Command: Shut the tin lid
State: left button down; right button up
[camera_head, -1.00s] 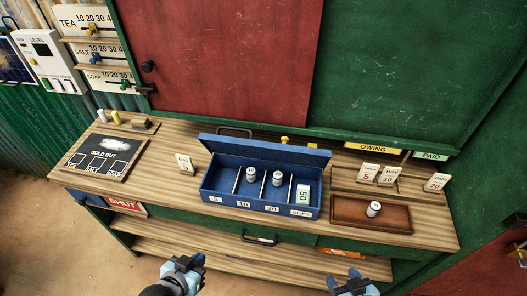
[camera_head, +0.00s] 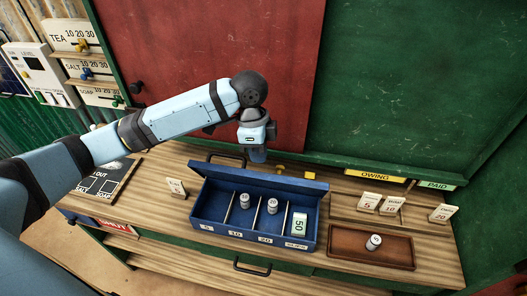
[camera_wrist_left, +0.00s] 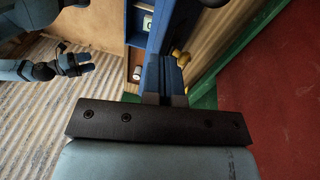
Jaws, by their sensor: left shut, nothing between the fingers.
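The blue tin (camera_head: 262,233) stands on the counter with its lid (camera_head: 290,184) open, tilted up along the back edge. Its compartments hold two small grey-white cylinders (camera_head: 272,206) and a pale card marked 50 (camera_head: 299,224). My left gripper (camera_head: 258,155) points down just behind the lid's back side, shut and empty. In the left wrist view the gripper's fingers (camera_wrist_left: 164,98) are close to the blue lid (camera_wrist_left: 160,35); I cannot tell whether they touch it. My right gripper (camera_wrist_left: 75,64) shows at the left of the left wrist view; its finger opening is unclear.
A brown tray (camera_head: 345,253) with one cylinder (camera_head: 374,242) stands right of the tin. Price cards (camera_head: 394,205) stand behind it, and another card (camera_head: 176,188) stands left. The red and green wall panels (camera_head: 215,60) rise close behind the counter.

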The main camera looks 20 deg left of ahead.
pick_arm(q)
jog(key=w+a+r+g+y, duration=0.1)
jog(key=w+a+r, duration=0.1)
jog(key=a+r, duration=0.35)
jog(key=shift+m, duration=0.3)
jog(key=x, duration=0.3)
jog(key=p+x, duration=0.1)
jog(key=x, duration=0.5)
jog(key=shift+d+f+p, duration=0.3)
jog(key=shift+d+f, duration=0.05)
jog(key=shift+d, duration=0.1)
